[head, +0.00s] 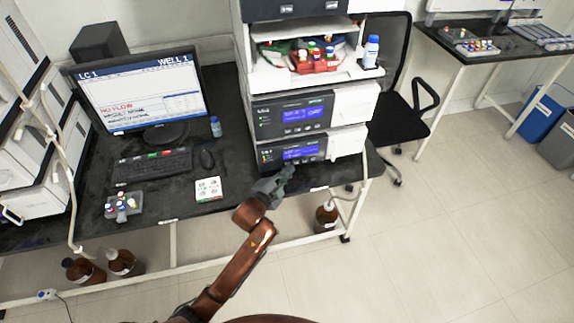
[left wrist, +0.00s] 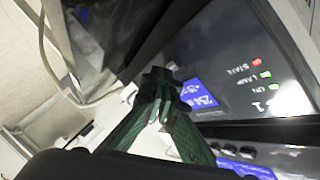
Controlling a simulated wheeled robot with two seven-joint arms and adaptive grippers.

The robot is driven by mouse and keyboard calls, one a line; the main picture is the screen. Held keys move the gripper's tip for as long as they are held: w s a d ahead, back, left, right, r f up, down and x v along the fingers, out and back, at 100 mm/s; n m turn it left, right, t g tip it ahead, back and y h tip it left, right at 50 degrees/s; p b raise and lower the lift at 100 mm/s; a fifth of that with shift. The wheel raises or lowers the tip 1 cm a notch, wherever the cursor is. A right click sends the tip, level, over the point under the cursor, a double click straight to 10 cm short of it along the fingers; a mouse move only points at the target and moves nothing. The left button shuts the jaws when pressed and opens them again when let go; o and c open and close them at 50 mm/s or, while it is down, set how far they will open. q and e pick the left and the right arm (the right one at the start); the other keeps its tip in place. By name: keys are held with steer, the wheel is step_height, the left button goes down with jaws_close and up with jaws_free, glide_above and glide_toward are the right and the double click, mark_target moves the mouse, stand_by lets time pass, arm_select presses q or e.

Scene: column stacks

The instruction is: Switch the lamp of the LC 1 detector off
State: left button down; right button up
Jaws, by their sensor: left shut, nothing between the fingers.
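The LC 1 detector looks to be the lowest module (head: 277,158) of the stack, with a lit blue screen and small lights at its left. In the left wrist view its dark panel (left wrist: 245,60) shows a green ON light, a green LAMP light (left wrist: 265,75) and a red STATE light, the picture being turned over. My left gripper (head: 285,176) is shut and empty, just in front of the lower part of this panel. In the left wrist view its fingertips (left wrist: 159,88) partly cover the blue screen (left wrist: 200,93). Any contact or button behind them is hidden. My right gripper is not in view.
Another module (head: 293,115) with a blue screen and buttons sits directly above. A monitor (head: 139,92) reading "LC 1", "WELL 1" and "NO FLOW", a keyboard (head: 151,166) and a vial rack (head: 122,206) stand left. A brown bottle (head: 327,217) stands below the bench.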

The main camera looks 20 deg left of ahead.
arm_select(q)
steer(key=shift+w+a, duration=0.25)
steer(key=shift+w, duration=0.1)
stand_by(0.9)
steer(key=shift+s+d, duration=0.1)
steer(key=shift+s+d+p, duration=0.15)
steer(key=shift+s+p, duration=0.15)
steer(key=shift+p, duration=0.25)
steer(key=shift+s+d, duration=0.25)
steer(key=shift+s, duration=0.05)
